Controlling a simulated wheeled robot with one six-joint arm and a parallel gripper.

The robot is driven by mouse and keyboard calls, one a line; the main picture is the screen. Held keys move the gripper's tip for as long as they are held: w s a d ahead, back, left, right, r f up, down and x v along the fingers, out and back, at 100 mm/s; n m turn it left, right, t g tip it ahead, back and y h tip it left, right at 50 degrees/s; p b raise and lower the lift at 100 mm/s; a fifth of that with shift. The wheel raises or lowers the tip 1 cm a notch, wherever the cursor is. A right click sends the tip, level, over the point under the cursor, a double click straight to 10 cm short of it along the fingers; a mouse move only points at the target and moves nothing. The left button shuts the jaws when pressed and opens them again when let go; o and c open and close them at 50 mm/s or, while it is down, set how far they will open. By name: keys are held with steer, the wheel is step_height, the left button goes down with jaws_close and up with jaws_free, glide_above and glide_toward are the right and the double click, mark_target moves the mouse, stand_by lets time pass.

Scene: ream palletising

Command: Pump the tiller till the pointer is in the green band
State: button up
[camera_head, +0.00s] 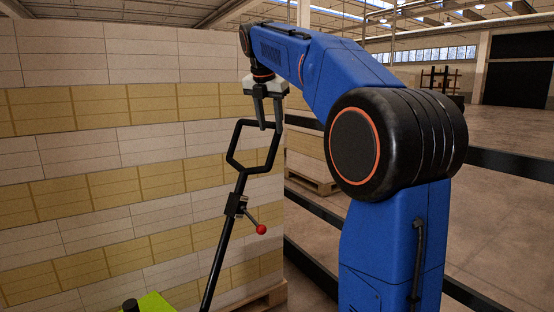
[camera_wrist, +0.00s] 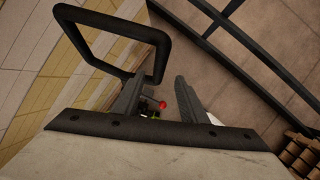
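The tiller (camera_head: 228,240) is a black pole tilted slightly right, topped by an open angular loop handle (camera_head: 234,146). A small lever with a red knob (camera_head: 261,229) is on the pole. My gripper (camera_head: 268,127) points down at the loop's top bar. In the wrist view its two fingers (camera_wrist: 160,100) stand apart, with the red knob (camera_wrist: 162,105) showing between them. The loop (camera_wrist: 115,24) lies mostly left of the fingers, close by the left one; I cannot tell whether they touch. I cannot make out a pointer or green band.
A tall wall of stacked white and tan reams (camera_head: 90,150) stands left, close behind the tiller, on a wooden pallet (camera_head: 270,297). A lime-green part (camera_head: 152,303) shows at the bottom edge. Dark rails (camera_head: 510,166) run at the right, with open floor beyond.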

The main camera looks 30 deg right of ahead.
steer(key=x, duration=1.4)
jaws_close()
